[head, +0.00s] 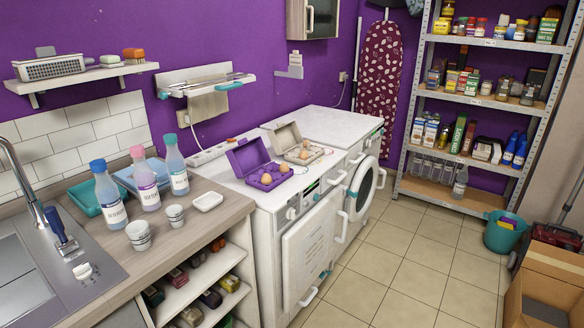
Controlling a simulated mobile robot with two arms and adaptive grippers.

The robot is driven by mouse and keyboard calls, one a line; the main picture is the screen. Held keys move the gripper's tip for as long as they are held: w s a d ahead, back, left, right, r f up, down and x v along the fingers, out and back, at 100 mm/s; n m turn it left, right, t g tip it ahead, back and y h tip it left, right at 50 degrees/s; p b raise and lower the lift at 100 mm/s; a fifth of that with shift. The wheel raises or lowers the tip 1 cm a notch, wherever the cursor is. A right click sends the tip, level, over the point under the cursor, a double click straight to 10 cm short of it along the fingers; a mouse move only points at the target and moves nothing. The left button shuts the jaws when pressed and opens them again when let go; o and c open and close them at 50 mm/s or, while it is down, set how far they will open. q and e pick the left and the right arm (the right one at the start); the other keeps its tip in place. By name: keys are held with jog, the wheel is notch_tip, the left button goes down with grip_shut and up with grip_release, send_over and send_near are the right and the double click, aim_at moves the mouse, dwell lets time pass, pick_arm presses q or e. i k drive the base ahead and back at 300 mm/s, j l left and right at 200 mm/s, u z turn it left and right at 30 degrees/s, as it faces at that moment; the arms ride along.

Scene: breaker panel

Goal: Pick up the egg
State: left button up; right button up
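An open purple egg carton (247,155) stands on the white appliance top to the right of the counter. Two yellow-orange eggs show in it, one at the front left (266,179) and one at the right (284,168). Behind it and to its right, an open beige carton (284,137) holds orange-brown eggs; one (304,155) sits towards its front. Some carton cells are too small to make out. Neither of my grippers is in the head view.
Three bottles (109,198), cups (138,235) and a small white dish (207,201) stand on the counter left of the cartons. A wall rack (205,80) hangs above. The tiled floor (400,270) before the appliances is clear; a cardboard box (545,290) stands at right.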

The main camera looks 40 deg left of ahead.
aim_at(265, 179)
jog(key=i+l+u, duration=0.15)
jog(key=i+u, duration=0.25)
jog(key=i, duration=0.2)
jog(key=i+l+u, duration=0.4)
jog(key=i, duration=0.15)
jog(key=i+l+u, duration=0.4)
jog(key=i, duration=0.15)
